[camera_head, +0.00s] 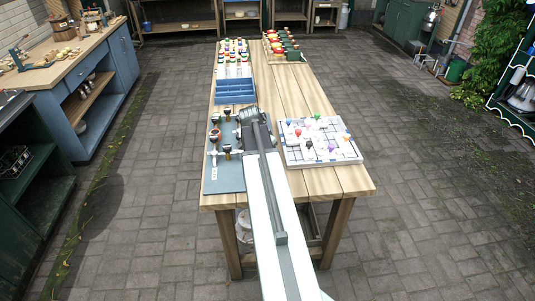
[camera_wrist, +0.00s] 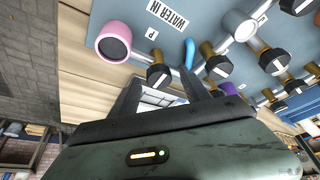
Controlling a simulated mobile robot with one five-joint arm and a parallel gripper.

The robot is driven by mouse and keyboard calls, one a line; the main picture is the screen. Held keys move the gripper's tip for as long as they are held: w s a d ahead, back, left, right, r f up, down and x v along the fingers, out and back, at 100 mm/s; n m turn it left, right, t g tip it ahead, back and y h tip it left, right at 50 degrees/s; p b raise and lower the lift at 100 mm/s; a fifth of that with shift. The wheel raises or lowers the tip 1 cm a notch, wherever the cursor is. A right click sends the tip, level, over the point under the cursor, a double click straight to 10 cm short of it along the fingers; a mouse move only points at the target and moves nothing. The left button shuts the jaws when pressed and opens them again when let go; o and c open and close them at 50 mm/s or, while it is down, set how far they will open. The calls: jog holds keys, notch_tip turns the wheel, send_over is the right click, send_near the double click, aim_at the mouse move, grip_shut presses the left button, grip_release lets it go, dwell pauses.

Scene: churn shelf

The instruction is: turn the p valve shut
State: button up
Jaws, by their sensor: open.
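The grey-blue valve panel (camera_head: 224,183) lies at the near left of the wooden table; it also fills the top of the wrist view (camera_wrist: 220,75). In the wrist view, a "P" label sits beside a brass stem with a black knob, the p valve (camera_wrist: 159,76). The knob carries a pale line mark. A pink pipe end (camera_wrist: 115,40) and a "WATER IN" label (camera_wrist: 167,17) are near it. My gripper (camera_wrist: 163,88) is open and empty, its fingers on either side of the p knob in the picture. Contact cannot be told. In the head view my gripper (camera_head: 250,116) is over the panel's right side.
More black knobs on brass stems (camera_wrist: 218,67) stand right of the p valve, with a blue lever (camera_wrist: 189,52) between. A white board with coloured pieces (camera_head: 318,140) lies right of my arm. A blue tray (camera_head: 234,91) is behind the panel.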

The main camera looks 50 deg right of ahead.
jog(key=p+v, duration=0.6)
jog(key=v, duration=0.1)
jog(key=shift+r, duration=0.2)
jog(key=shift+a, duration=0.1)
